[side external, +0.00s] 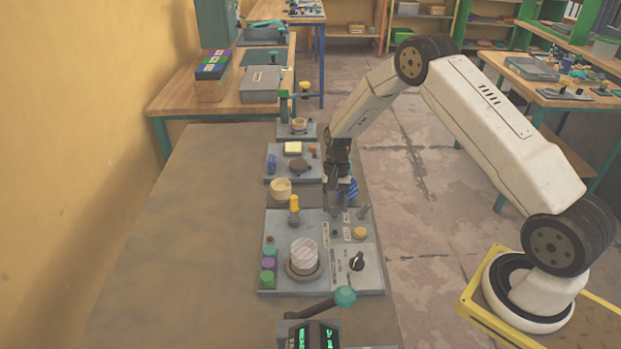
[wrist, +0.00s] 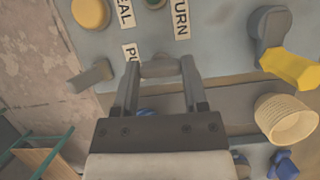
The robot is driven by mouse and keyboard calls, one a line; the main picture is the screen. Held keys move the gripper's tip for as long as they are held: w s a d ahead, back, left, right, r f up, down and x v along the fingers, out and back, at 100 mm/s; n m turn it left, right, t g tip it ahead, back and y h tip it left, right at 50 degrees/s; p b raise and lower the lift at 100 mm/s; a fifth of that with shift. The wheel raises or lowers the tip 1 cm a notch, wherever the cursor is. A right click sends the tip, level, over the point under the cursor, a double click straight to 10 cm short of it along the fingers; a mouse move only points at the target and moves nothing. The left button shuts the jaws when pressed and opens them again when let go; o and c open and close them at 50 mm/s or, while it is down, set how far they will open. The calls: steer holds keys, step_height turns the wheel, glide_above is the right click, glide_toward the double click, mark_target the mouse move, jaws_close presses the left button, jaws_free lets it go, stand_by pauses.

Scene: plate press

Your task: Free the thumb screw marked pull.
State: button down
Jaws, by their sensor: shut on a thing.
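A grey panel (side external: 275,225) lies on the bench, with labels and small controls. My gripper (wrist: 158,65) points down at the panel's far edge; it also shows in the side view (side external: 338,203). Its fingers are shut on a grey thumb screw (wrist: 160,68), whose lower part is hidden. A label reading "PU" (wrist: 130,54) lies beside the left finger, which hides the rest of it. A label reading "TURN" (wrist: 181,18) lies close to the right finger. A second grey winged screw (wrist: 91,76) stands free to the left, also seen in the side view (side external: 364,212).
A yellow-handled lever (wrist: 288,66) and a beige cup (wrist: 286,119) stand to the right in the wrist view. A yellow button (wrist: 90,12) is at its upper left. A teal-knobbed lever (side external: 344,296) stands near. The bench (side external: 170,240) left of the panel is clear.

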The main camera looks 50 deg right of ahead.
steer(key=shift+n, duration=0.4)
steer(key=shift+c, duration=0.6)
jaws_free()
steer(key=shift+r, duration=0.1)
steer(key=v, duration=0.7)
steer(key=shift+w+r, duration=0.2)
steer(key=shift+r, duration=0.1)
